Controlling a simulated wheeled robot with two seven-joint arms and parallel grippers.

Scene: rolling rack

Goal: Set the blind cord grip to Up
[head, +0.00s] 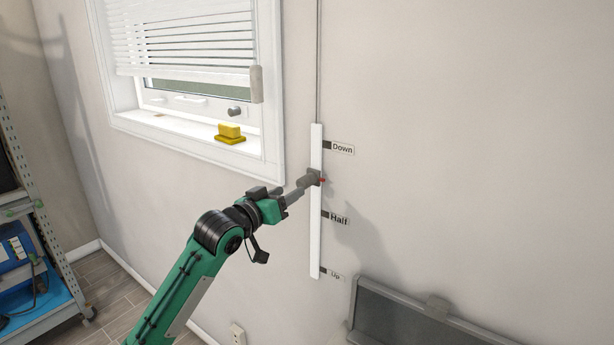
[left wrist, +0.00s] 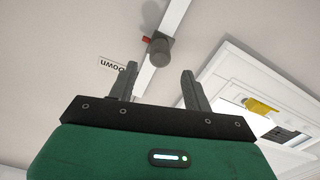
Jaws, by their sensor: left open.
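The blind cord grip (head: 315,176) is a grey knob with a small red pointer on a white vertical track (head: 317,240) on the wall. The pointer stands between the Down label (head: 343,148) and the Half label (head: 339,219). The Up label (head: 335,275) is at the track's lower end. My left gripper (head: 303,186) is at the grip, partly overlapping it in the head view. In the left wrist view my left gripper (left wrist: 158,70) is open, and the grip (left wrist: 159,50) shows just beyond and between the fingertips. Contact is not clear. My right gripper is not in view.
A window with a partly lowered blind (head: 185,40) is left of the track. A yellow object (head: 229,133) sits on its sill. A grey panel-like object (head: 420,315) is below right of the track. A shelf rack (head: 40,220) stands at far left. The wall right of the labels is clear.

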